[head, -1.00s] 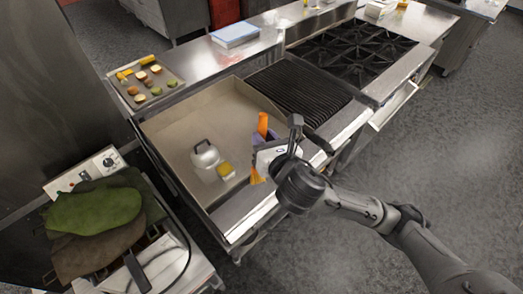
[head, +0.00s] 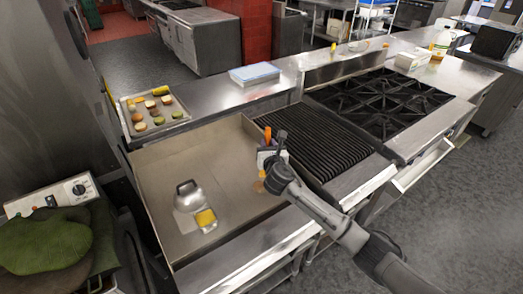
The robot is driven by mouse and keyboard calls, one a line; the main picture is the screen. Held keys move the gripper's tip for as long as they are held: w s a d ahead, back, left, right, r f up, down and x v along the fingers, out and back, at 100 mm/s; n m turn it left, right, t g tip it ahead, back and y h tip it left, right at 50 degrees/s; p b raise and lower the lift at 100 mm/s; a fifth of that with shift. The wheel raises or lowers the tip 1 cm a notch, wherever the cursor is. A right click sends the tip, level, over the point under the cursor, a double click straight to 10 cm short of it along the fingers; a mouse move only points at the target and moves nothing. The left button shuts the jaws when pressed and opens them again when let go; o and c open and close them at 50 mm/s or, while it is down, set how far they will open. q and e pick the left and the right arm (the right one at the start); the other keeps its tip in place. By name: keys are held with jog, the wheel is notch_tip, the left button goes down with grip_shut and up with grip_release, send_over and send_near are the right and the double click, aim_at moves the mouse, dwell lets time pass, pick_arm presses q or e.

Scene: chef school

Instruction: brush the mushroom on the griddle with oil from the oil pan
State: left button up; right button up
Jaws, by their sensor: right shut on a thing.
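My right gripper (head: 268,158) is shut on a brush with an orange handle (head: 267,134). The handle points up, and orange bristles show small below the gripper, over the griddle's right side. The griddle (head: 155,165) is a wide flat plate with raised walls. On it stand a shiny metal piece with a handle (head: 188,196) and, beside it, a small square thing with a yellow top (head: 205,217), which may be the oil pan. I cannot make out a mushroom on the griddle; my gripper covers part of its right side. My left gripper is not in view.
A tray (head: 170,128) of several cut vegetables lies behind the griddle at the left. A ribbed grill (head: 315,145) and a black-grated stove (head: 380,100) stand to the right. A blue-topped box (head: 254,74) sits on the back counter. Green mitts (head: 40,245) lie at lower left.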

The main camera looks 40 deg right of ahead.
jog(key=shift+w+a+n+t+y+b, duration=0.25)
jog(key=shift+w+a+n+t+y, duration=0.1)
jog(key=shift+a+n+t+y, duration=0.2)
jog(key=shift+w+a+n+t+y+b, duration=0.25)
jog(key=shift+w+a+n+t+y, duration=0.15)
jog(key=shift+n, duration=0.25)
notch_tip(320, 180, down, 4)
jog(key=b, duration=0.4)
jog(key=shift+s+a+b, duration=0.1)
jog(key=shift+b, duration=0.25)
pick_arm(q)
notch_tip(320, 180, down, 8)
jog(key=b, duration=0.2)
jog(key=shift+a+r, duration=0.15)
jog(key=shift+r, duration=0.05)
pick_arm(e)
jog(key=shift+f, duration=0.7)
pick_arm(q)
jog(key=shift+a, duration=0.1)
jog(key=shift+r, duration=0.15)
pick_arm(e)
jog(key=shift+r, duration=0.1)
